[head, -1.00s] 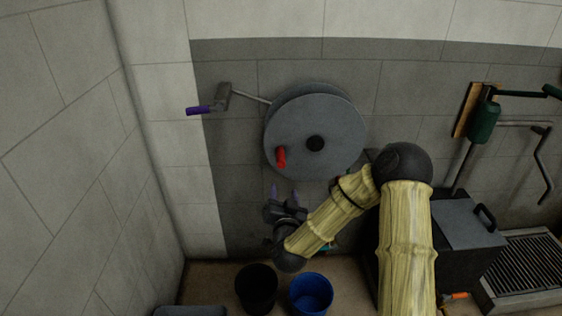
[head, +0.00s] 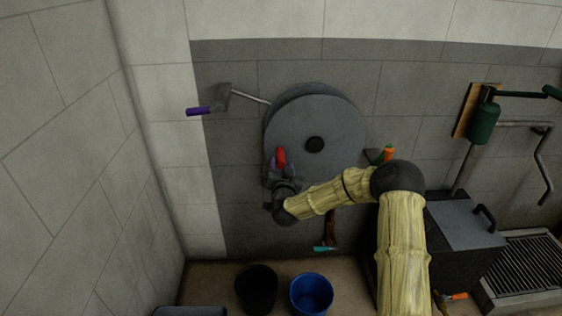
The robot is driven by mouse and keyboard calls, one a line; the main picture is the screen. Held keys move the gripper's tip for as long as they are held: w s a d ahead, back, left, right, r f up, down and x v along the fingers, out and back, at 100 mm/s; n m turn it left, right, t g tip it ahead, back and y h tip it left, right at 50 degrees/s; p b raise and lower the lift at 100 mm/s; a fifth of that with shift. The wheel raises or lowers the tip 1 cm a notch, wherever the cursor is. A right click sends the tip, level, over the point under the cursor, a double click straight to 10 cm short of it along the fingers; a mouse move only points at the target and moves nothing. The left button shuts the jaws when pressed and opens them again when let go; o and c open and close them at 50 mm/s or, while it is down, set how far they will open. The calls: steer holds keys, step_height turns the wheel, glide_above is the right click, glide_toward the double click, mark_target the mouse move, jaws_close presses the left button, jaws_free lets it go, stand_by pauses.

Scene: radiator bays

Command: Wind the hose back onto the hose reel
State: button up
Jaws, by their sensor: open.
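The hose reel (head: 335,125) is a large grey disc on the wall with a dark hub in its middle. Its red crank handle (head: 281,155) sticks out at the disc's lower left. My gripper (head: 280,170) is just below the handle, pointing up, with its fingertips close around the handle's lower end. It is open; whether it touches the handle I cannot tell. A dark strip with a teal end (head: 325,248) hangs below the reel, partly behind my arm; I cannot tell if it is the hose.
A purple-handled lever (head: 198,111) sticks out at the left of the reel. A black bucket (head: 257,289) and a blue bucket (head: 311,293) stand on the floor below. A dark box (head: 462,225) and a grate (head: 525,265) lie to the right.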

steer(key=shift+w, duration=1.6)
jaws_close()
